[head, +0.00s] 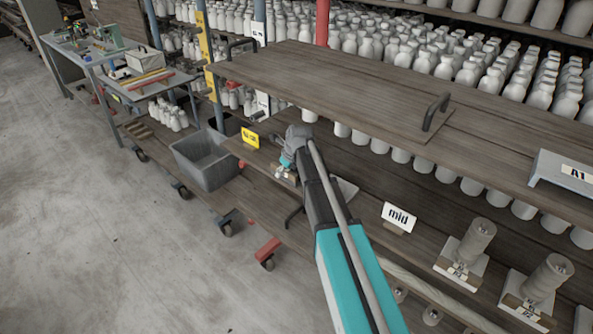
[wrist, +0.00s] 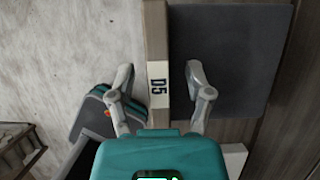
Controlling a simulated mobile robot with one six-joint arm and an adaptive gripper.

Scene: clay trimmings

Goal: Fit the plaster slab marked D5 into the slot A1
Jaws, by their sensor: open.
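In the wrist view, a dark grey flat slab (wrist: 235,60) lies beside a brown wooden strip (wrist: 156,30). The strip carries the white D5 label (wrist: 158,83). My gripper (wrist: 160,75) is open, one finger on each side of the strip near the label. The right finger is over the grey slab and the left over the floor side; I cannot tell whether either touches. In the head view, my gripper (head: 284,172) is at the lower shelf's front edge, and my arm hides most of the slab. The A1 slot piece (head: 565,175), pale grey, is on the upper board at right.
A "mid" sign (head: 398,217) and two slabs bearing stacked cylinders (head: 478,240) (head: 548,275) stand on the lower shelf to the right. A yellow sign (head: 250,138) and a grey bin (head: 205,160) are left. The upper board (head: 350,85) has black handles and overhangs the shelf.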

